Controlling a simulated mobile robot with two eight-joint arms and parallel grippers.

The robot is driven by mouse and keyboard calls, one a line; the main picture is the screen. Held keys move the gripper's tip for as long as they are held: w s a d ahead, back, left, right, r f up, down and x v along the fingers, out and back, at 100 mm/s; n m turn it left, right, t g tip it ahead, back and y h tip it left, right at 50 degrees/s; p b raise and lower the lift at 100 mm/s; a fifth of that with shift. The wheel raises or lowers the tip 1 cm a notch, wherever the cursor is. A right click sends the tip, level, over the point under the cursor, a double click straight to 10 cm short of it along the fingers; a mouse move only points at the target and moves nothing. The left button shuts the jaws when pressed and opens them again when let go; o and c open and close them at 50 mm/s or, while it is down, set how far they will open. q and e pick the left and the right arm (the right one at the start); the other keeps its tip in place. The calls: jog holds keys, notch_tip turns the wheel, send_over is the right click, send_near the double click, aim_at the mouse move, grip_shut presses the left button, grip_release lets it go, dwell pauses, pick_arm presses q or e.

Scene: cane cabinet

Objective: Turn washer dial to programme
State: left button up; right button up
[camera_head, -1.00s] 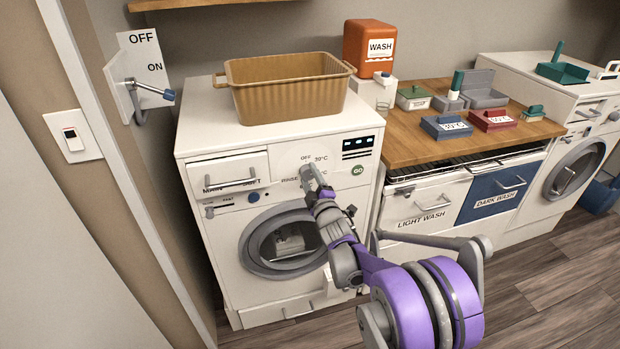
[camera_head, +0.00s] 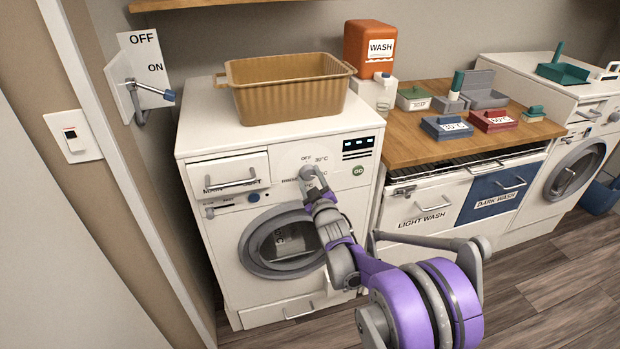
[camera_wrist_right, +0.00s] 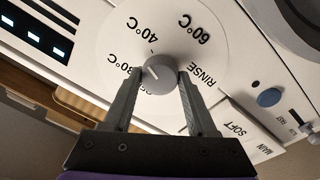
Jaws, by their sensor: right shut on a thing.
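The white washer (camera_head: 225,285) stands front left. Its grey round dial (camera_wrist_right: 160,76) is on the front panel, amid a ring of labels: 30°C, 40°C, 60°C, RINSE and OFF, the last partly hidden by a finger. My right gripper (camera_wrist_right: 162,82) is shut on the dial, one finger on each side. A short dark line on the dial face seems to lie toward the 30°C side; its exact aim is hard to tell. In the head view my right gripper (camera_head: 310,181) covers part of the dial area. My left gripper is not in view.
A tan basket (camera_head: 290,98) sits on the washer. Right of the dial are a green GO button (camera_head: 358,170) and a lit display (camera_head: 358,146). A drawer (camera_head: 228,170) is to the left, the round door (camera_head: 262,262) below. A wooden counter (camera_head: 410,148) adjoins the washer.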

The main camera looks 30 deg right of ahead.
dwell(0.3)
jog(key=o, duration=1.4)
jog(key=shift+c, duration=0.2)
jog(key=v, duration=1)
jog(key=shift+s, duration=0.45)
